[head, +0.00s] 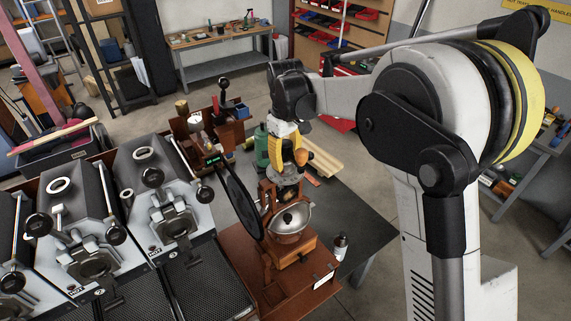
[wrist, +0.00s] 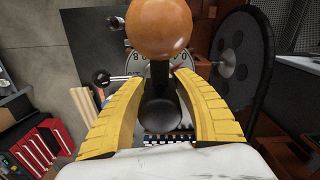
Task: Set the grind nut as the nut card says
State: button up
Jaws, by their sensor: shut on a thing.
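My gripper (head: 287,150) points down at the top of the wooden grinder (head: 292,247), above its silver hopper (head: 290,218). A pale numbered dial (wrist: 134,62) shows just beyond the fingertips, partly hidden; an 8 and a 0 can be made out. An orange-brown wooden knob (wrist: 160,25) covers more of it, and it also shows in the head view (head: 301,156). A small white card (head: 323,280) stands at the grinder's base, too small to read.
A large black wheel (head: 238,203) stands close left of my gripper. A small bottle (head: 340,246) is right of the grinder, and a green bottle (head: 262,146) is behind. The dark tabletop (head: 358,212) is bare at right.

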jog(key=shift+n, duration=0.5)
jog(key=o, duration=1.2)
notch_tip(320, 180, up, 12)
jog(key=shift+f, duration=0.2)
jog(key=shift+r, duration=0.25)
